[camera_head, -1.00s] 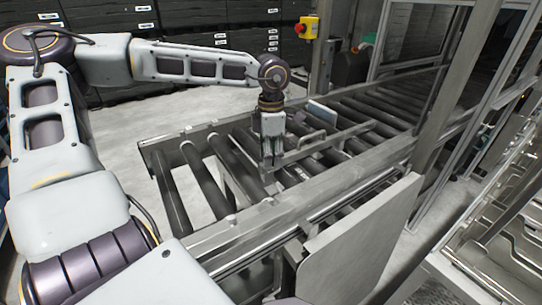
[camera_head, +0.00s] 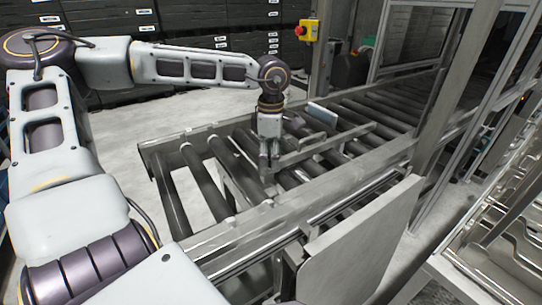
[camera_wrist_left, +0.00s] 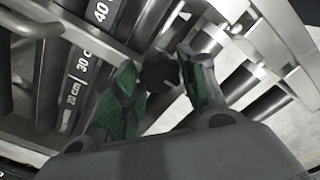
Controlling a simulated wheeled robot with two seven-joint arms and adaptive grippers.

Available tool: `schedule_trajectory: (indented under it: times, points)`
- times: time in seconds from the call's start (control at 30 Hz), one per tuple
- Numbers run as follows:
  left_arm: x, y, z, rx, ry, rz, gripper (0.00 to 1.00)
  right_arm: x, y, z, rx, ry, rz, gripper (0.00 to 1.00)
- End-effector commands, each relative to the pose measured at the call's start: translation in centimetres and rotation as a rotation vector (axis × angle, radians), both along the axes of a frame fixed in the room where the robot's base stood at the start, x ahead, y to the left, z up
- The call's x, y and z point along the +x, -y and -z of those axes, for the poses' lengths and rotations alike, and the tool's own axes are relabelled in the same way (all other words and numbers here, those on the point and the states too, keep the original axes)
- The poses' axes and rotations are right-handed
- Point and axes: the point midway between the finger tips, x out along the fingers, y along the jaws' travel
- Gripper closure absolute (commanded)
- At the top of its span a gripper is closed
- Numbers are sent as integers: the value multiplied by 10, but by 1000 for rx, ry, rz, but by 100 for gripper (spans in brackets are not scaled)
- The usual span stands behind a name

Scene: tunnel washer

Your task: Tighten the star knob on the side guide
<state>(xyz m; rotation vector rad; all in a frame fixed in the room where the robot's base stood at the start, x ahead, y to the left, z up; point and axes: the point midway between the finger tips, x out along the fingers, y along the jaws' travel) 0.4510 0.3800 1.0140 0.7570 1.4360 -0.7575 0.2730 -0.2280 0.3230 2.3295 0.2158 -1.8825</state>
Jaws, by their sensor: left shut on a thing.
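The side guide (camera_head: 325,144) is a grey metal bar lying over the rollers of the conveyor. My left gripper (camera_head: 268,173) points down at the near-left end of this guide. In the left wrist view, the dark star knob (camera_wrist_left: 160,71) sits between the two green-padded fingers of my left gripper (camera_wrist_left: 164,75). The gripper is shut on the knob, and the fingers hide part of its sides. In the head view the knob is hidden by the fingers. My right gripper is not in view.
A scale (camera_wrist_left: 75,85) with centimetre marks lies beside the knob. The conveyor frame's near rail (camera_head: 225,238) and a metal plate (camera_head: 360,245) stand on my side. A yellow box with a red button (camera_head: 308,29) is at the back. Metal posts rise at right.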

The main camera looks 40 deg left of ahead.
Motion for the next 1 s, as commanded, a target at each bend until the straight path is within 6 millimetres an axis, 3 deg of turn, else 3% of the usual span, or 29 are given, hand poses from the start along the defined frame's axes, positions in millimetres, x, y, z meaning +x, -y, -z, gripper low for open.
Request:
schedule_trajectory:
  times: [0.07,0.1,0.23,0.67,1.0]
  points:
    - [0,0,-1,0,2,0,82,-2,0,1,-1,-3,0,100]
    - [0,0,-1,0,2,0,53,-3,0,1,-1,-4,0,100]
    - [0,0,0,0,1,0,37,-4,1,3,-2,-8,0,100]
    - [0,0,-2,0,1,-1,37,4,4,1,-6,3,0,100]
    - [1,0,-32,0,5,-2,37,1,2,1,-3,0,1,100]
